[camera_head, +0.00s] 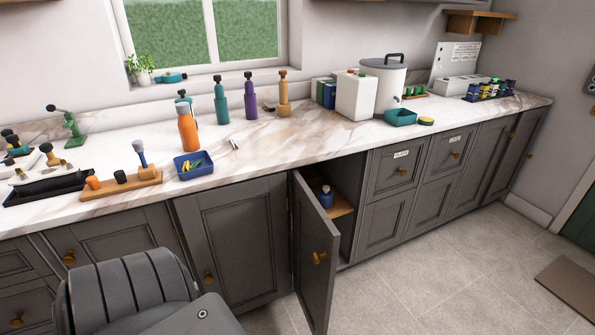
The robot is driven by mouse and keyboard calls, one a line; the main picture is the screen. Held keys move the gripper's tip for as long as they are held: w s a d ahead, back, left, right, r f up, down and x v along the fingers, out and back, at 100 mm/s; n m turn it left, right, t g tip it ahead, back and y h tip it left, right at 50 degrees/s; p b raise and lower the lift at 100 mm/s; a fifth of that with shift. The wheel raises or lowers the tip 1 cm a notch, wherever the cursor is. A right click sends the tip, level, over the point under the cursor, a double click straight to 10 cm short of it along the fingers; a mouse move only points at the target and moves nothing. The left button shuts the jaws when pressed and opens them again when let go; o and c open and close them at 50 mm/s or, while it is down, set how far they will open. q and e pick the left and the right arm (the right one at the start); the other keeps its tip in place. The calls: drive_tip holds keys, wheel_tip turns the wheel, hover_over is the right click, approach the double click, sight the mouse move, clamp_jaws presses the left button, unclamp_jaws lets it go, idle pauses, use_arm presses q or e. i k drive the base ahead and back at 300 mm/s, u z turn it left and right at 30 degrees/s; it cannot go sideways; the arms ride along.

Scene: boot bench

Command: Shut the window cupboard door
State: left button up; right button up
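The grey cupboard door (309,275) below the counter, under the window (205,35), stands open and swung out into the room. Inside the cupboard, a small blue bottle (326,198) stands on a wooden shelf (340,206); the rest of the interior is dark or hidden by the door. Neither my left nor my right gripper is in view.
Dark grey ribbed parts, likely mine, fill the lower left near a closed door (236,240). Drawers (400,170) right of the opening are shut. The tiled floor (410,275) is clear up to a mat (572,285). Bottles and trays stand on the marble counter (275,150).

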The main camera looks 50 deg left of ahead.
sight(316, 239)
drive_tip(key=u, duration=1.45)
